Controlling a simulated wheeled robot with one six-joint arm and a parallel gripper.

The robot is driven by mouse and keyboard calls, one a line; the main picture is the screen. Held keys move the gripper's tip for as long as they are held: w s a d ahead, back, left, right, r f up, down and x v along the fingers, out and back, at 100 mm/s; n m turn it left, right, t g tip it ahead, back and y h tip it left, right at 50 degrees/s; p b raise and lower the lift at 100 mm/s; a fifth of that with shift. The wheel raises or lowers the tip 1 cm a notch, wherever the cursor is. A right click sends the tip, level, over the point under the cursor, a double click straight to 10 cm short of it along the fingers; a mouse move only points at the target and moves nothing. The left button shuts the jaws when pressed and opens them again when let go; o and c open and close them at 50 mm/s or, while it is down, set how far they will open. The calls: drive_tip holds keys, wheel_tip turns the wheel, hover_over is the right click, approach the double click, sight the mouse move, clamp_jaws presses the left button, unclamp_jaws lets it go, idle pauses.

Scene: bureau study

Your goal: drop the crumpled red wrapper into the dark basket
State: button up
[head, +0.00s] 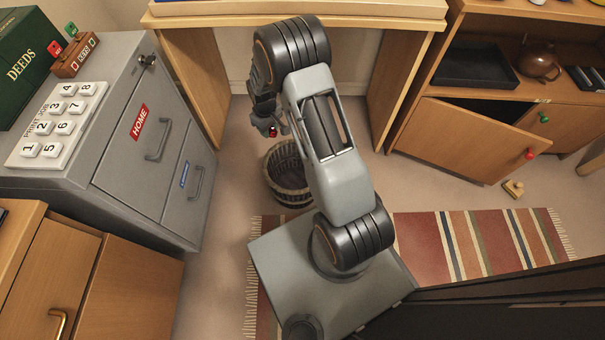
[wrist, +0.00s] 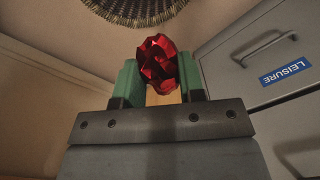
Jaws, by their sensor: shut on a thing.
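The crumpled red wrapper (wrist: 159,64) is shiny and faceted. In the wrist view it sits between the green fingertips of my gripper (wrist: 159,80), which is shut on it. In the head view the wrapper (head: 272,132) is a small red spot at the end of my gripper (head: 273,130), partly hidden by it. The dark woven basket (head: 288,174) stands on the floor below and slightly right of the gripper, partly hidden by my arm. Its rim (wrist: 130,14) also shows at the top of the wrist view, apart from the wrapper.
A grey filing cabinet (head: 130,130) stands left of the basket. A wooden desk (head: 195,75) is behind it. A low cupboard with a door ajar (head: 470,138) is at the right. A stamp-like wooden object (head: 513,188) lies on the floor near the striped rug (head: 425,235).

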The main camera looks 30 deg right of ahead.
drive_tip(key=s+d+f+n+b, duration=0.2)
drive_tip(key=d+f+n, duration=0.2)
drive_tip(key=f+n, duration=0.5)
drive_tip(key=s+d+f+n+b, duration=0.2)
drive_tip(key=s+d+f+n, duration=0.1)
drive_tip(key=f+n, duration=0.6)
drive_tip(key=shift+s+d+f+n, duration=0.2)
drive_tip(key=shift+s+d+n, duration=0.2)
drive_tip(key=shift+n, duration=0.4)
drive_tip(key=o, duration=1)
drive_tip(key=shift+w+d, duration=0.1)
drive_tip(key=shift+c, duration=0.2)
wheel_tip(320, 180, up, 14)
drive_tip(key=p, duration=0.5)
